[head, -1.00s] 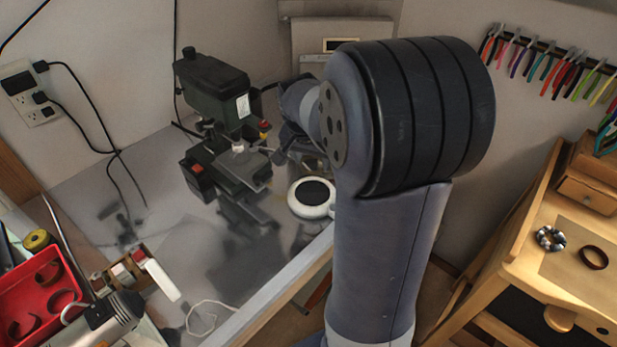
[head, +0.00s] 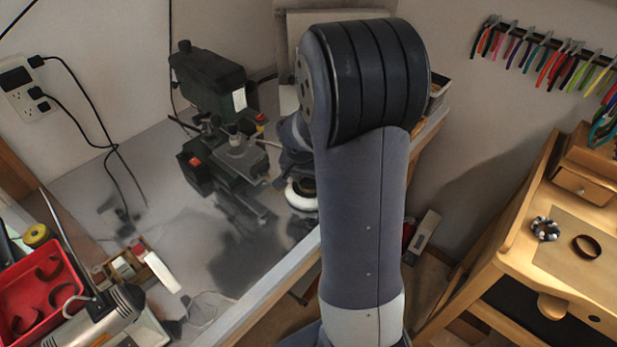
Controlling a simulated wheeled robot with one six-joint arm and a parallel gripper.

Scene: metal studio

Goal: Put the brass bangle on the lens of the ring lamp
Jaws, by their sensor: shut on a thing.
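The ring lamp (head: 293,201), a white ring with a dark lens, lies on the grey metal table and is partly covered by my arm. My gripper (head: 297,175) is just above the lamp, mostly hidden behind my forearm and wrist. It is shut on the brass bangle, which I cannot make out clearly. I cannot tell whether the bangle touches the lens.
A drill press (head: 212,85) stands behind and left of the lamp. A red tray (head: 75,283) with dark bangles is at the lower left. The wooden bench (head: 530,215) at right bears a dark brown bangle (head: 586,247) and a black-and-white ring (head: 545,229).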

